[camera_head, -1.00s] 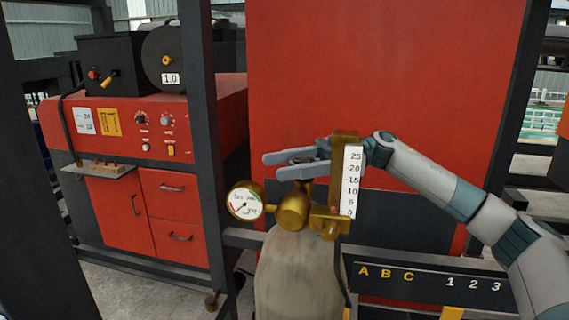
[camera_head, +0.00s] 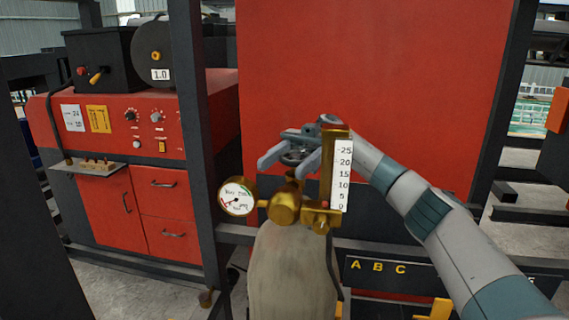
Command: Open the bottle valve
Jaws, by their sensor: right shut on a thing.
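The gas bottle (camera_head: 291,272) stands upright at the lower middle, grey-beige, with a brass regulator (camera_head: 284,208) on top. A round pressure gauge (camera_head: 237,197) sits on the regulator's left, and a flow tube with a white scale (camera_head: 342,174) stands on its right. The bottle valve (camera_head: 294,156) is a dark handwheel above the regulator. My right gripper (camera_head: 288,163) reaches in from the right, behind the scale, with its fingers on either side of the handwheel, shut on it. The scale hides part of the gripper. My left gripper is not in view.
A red welding machine (camera_head: 150,125) with knobs, drawers and a small shelf stands at the left. A dark post (camera_head: 198,130) stands between it and the bottle. A red panel (camera_head: 375,80) is behind the bottle. A black board with yellow letters (camera_head: 385,268) is at the lower right.

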